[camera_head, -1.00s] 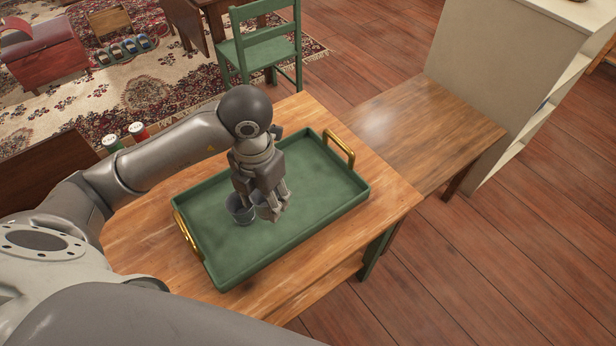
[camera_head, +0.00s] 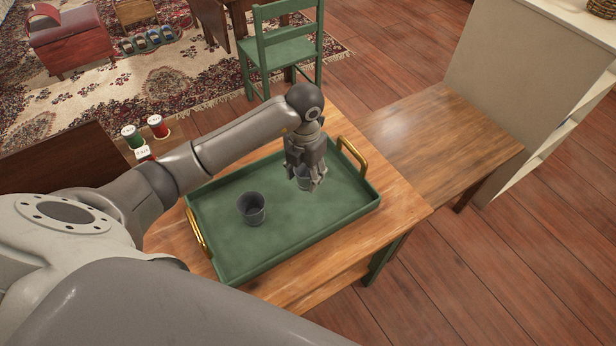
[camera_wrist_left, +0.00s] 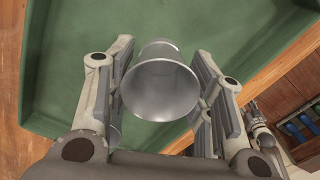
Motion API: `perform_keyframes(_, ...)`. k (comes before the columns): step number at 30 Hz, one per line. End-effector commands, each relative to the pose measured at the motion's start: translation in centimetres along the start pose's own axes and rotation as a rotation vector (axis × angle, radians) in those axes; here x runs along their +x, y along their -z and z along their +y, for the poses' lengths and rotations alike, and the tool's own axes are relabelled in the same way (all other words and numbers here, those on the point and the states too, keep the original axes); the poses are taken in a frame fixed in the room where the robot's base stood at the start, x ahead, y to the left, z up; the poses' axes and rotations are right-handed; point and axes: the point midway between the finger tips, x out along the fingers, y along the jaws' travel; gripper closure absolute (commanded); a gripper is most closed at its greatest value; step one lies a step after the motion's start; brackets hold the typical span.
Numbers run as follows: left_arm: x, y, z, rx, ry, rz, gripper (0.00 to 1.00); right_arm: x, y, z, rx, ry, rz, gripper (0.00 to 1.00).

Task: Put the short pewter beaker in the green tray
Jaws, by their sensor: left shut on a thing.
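My left gripper (camera_head: 305,184) is over the right half of the green tray (camera_head: 238,270), pointing down. It is shut on a grey pewter beaker (camera_head: 303,180), partly hidden by the fingers. In the left wrist view this beaker (camera_wrist_left: 160,88) sits between the two fingers, its open mouth facing the camera. I cannot tell whether its base touches the tray floor. A second grey beaker (camera_head: 252,209) stands upright and empty in the left half of the tray, apart from the gripper. Which beaker is shorter is hard to tell. My right gripper is not in view.
The tray lies on a wooden table (camera_head: 408,205) and has brass handles (camera_head: 353,156) at its ends. Green and red cans (camera_head: 157,126) stand beyond my left arm. A green chair (camera_head: 287,46) is behind. The lower side table (camera_head: 440,130) at right is bare.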

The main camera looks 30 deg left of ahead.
Motion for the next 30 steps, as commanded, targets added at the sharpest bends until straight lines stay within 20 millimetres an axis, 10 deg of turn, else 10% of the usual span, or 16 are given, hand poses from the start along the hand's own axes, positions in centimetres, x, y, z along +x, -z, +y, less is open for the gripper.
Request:
perform_keyframes(29, 5.7, -1.8, 0.5, 0.001, -0.001, -0.001, 0.79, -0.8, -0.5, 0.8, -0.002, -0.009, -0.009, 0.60)
perform_keyframes(30, 5.6, -1.8, 0.5, 0.001, -0.001, -0.001, 0.48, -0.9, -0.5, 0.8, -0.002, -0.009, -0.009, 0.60)
